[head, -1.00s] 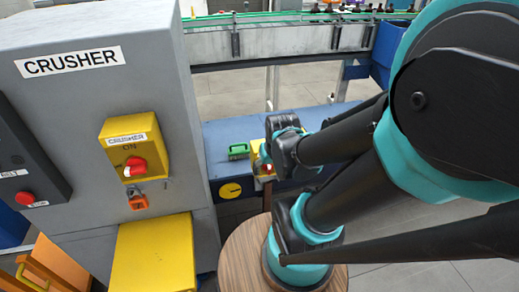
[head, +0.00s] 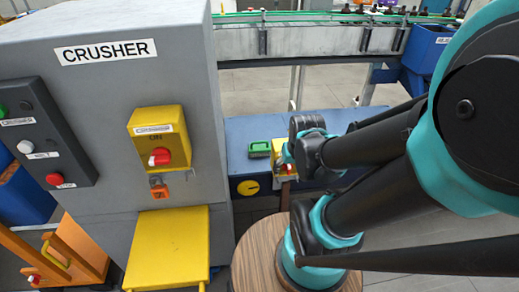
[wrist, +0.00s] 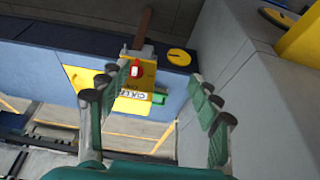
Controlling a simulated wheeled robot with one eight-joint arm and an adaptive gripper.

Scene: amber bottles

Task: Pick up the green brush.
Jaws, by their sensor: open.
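The green brush (head: 259,150) lies on the blue bench (head: 240,130), just left of a yellow control box (head: 283,168). In the wrist view, a bit of green that looks like the brush (wrist: 160,101) shows beside the yellow box (wrist: 130,104), partly hidden by it. My gripper (wrist: 155,88) is open, with its dark-tipped green fingers spread wide at left and right and nothing between them. It is apart from the brush. In the head view my arm's dark end part is right of the brush, and the fingers cannot be made out there.
The grey crusher (head: 105,115) with a yellow switch box (head: 159,140) and a yellow ledge (head: 170,250) stands left of the bench. A conveyor (head: 330,40) with dark bottles runs behind. A round wooden top (head: 255,250) is in front.

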